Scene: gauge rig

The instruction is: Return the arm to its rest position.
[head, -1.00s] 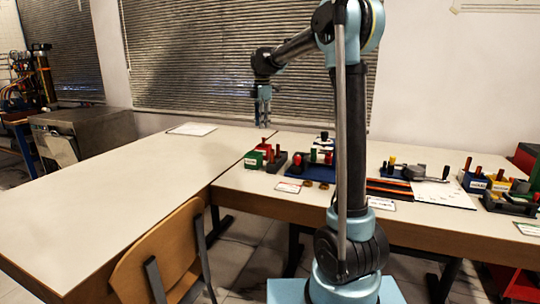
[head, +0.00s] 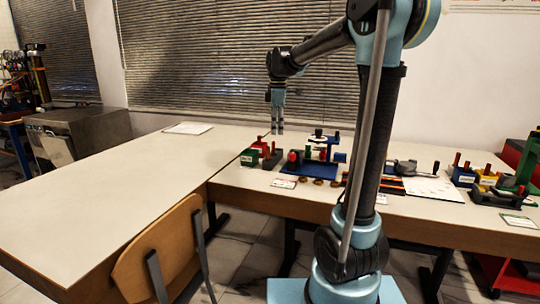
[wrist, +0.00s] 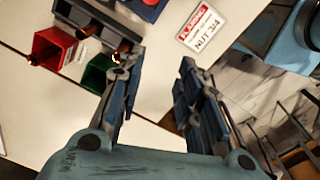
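My gripper (head: 277,128) hangs above the far table, near the seam between the two tables in the head view. In the wrist view my gripper (wrist: 155,85) has its two fingers spread apart with nothing between them, so it is open and empty. Below it in the wrist view are a red bin (wrist: 52,50), a green bin (wrist: 97,74) and a dark holder (wrist: 95,18). A white label reading NUT 3/4 (wrist: 201,27) lies on the table beside them.
The table (head: 100,205) on the left is mostly bare, with a white sheet (head: 188,128) at its back. A wooden chair (head: 160,255) stands in front. Blue mat parts (head: 313,169), a grey tool (head: 405,167) and several bins crowd the right table. A metal cabinet (head: 80,135) stands far left.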

